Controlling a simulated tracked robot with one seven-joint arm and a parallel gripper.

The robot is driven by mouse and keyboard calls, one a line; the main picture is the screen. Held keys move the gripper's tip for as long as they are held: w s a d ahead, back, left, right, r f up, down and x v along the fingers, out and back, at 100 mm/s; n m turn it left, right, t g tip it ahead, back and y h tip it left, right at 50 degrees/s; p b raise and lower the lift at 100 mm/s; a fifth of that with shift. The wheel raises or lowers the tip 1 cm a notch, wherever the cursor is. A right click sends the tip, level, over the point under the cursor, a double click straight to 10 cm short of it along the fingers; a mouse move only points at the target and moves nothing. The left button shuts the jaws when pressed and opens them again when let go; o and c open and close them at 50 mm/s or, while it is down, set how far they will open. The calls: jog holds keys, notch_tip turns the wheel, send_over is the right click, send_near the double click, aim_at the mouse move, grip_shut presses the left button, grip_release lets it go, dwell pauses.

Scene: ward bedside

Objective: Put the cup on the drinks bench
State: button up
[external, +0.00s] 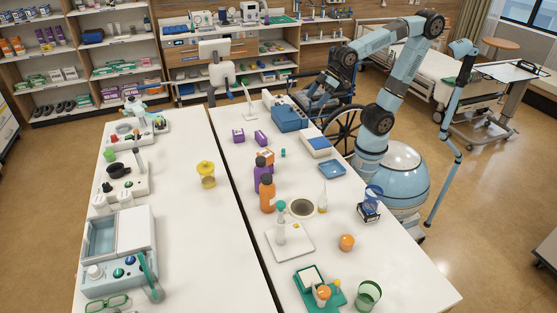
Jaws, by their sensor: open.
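My gripper (310,108) is held up at the end of my raised arm, above the far end of the right-hand table. It is open, with nothing seen between its fingers; it is small and dark against the wheelchair. A clear green cup (368,296) stands upright at the near end of the right-hand table (405,270), far from my gripper. A blue cup-like thing (374,191) shows by a small dark box at that table's right edge. I cannot tell which surface is the drinks bench; a second white table (185,235) stands on the left.
Orange and purple bottles (267,195), a white stand (289,240), an orange ball-like thing (347,242) and a green tray (320,295) crowd the right table. A yellow jar (206,175) stands on the left table, whose middle is mostly clear. A wheelchair (345,122) is behind.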

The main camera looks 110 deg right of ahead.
jog(key=s+f+g, duration=0.1)
jog(key=s, duration=1.2)
jog(key=shift+s+d+g, duration=0.15)
jog(key=shift+s+g, duration=0.15)
jog(key=shift+g, duration=0.1)
